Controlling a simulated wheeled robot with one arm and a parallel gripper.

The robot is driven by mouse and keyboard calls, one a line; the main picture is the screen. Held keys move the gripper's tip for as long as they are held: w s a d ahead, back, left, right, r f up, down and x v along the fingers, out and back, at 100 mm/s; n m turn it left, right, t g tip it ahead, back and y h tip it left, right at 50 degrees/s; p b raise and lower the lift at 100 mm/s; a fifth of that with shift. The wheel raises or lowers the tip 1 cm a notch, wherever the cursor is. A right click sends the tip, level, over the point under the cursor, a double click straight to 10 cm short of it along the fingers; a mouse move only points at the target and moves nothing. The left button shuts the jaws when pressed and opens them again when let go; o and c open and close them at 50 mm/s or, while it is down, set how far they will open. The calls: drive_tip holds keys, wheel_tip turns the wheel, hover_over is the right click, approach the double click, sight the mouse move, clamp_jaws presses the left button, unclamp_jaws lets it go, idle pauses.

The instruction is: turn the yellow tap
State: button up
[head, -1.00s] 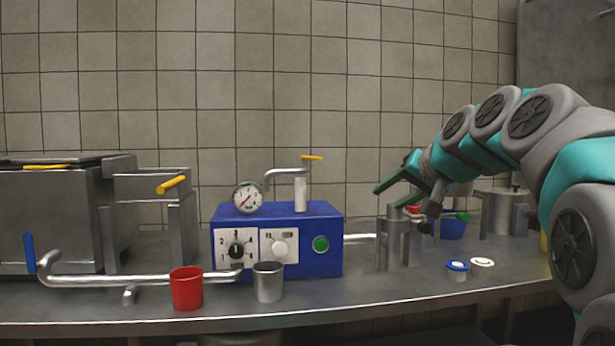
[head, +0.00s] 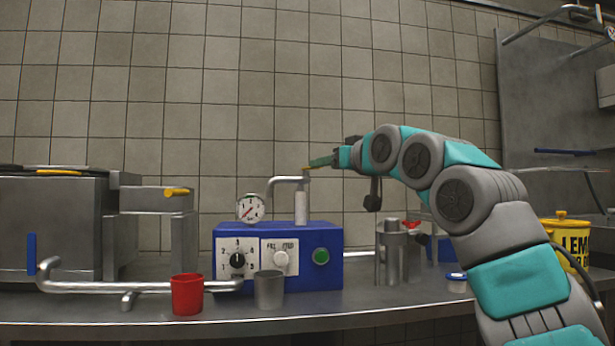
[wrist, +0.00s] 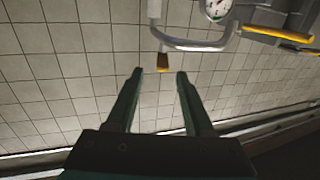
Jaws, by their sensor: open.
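The yellow tap handle (head: 306,168) sits on top of the pale upright post with a bent metal pipe, on the blue machine (head: 330,265). In the head view my gripper (head: 322,161) is at the handle's right end and hides part of it. In the wrist view the yellow handle (wrist: 163,60) points toward my gripper (wrist: 160,73). Its near end lies in line with the gap between the two fingertips. The fingers are spread apart with nothing clamped; I cannot tell whether they touch the handle.
A dial gauge (head: 250,208) stands left of the pipe. A red cup (head: 187,294) and a metal cup (head: 269,290) stand before the machine. Another yellow handle (head: 177,191) is on the steel tank at left. A metal cylinder fixture (head: 398,255) stands under my arm.

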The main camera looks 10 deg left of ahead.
drive_tip(key=p+x, duration=0.4)
drive_tip(key=x, duration=0.3)
drive_tip(key=shift+s+a+r+p, duration=0.15)
drive_tip(key=shift+p, duration=0.2)
drive_tip(key=shift+w+a+p, duration=0.4)
drive_tip(key=shift+w, duration=0.25)
clamp_jaws()
